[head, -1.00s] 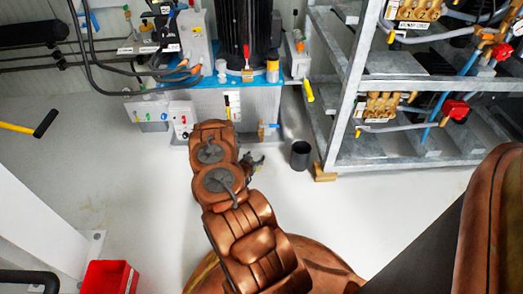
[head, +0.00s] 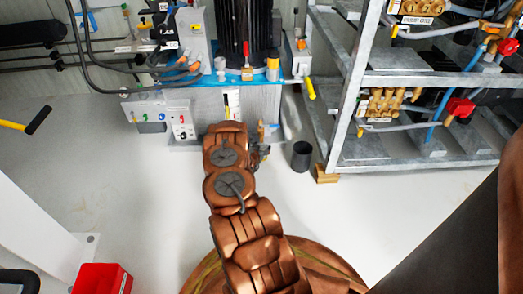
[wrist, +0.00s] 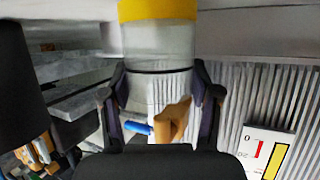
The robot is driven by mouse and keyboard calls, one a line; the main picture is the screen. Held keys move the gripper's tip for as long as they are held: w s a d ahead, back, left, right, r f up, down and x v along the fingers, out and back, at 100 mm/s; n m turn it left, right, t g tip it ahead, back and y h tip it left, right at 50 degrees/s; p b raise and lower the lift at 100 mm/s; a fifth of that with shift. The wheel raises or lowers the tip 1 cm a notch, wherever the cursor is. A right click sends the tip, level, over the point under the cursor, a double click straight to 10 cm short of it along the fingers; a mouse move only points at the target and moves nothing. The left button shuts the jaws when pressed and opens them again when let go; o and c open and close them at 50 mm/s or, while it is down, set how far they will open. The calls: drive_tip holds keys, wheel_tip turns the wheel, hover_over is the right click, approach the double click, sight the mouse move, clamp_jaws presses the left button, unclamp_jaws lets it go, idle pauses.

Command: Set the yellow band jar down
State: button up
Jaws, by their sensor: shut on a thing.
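The yellow band jar (wrist: 157,45) is at the top of the wrist view, with a broad yellow band above a clear greyish body. My gripper (wrist: 160,72) is shut on it, one dark fingertip against each side. Part of the jar is cut off by the top edge. In the head view my gripper (head: 263,152) shows only in part, just right of my copper arm and in front of the blue pump unit (head: 200,100). The held jar cannot be made out there.
An orange-topped container (head: 272,70) and a red-handled brush (head: 247,65) stand on the unit's blue ledge. A dark bin (head: 302,156) stands on the floor beside the metal rack (head: 342,125). A red box (head: 102,280) is at lower left. Open floor lies left of my arm.

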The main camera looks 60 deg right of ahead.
drive_tip(key=o, duration=1.1)
drive_tip(key=shift+o, duration=0.2)
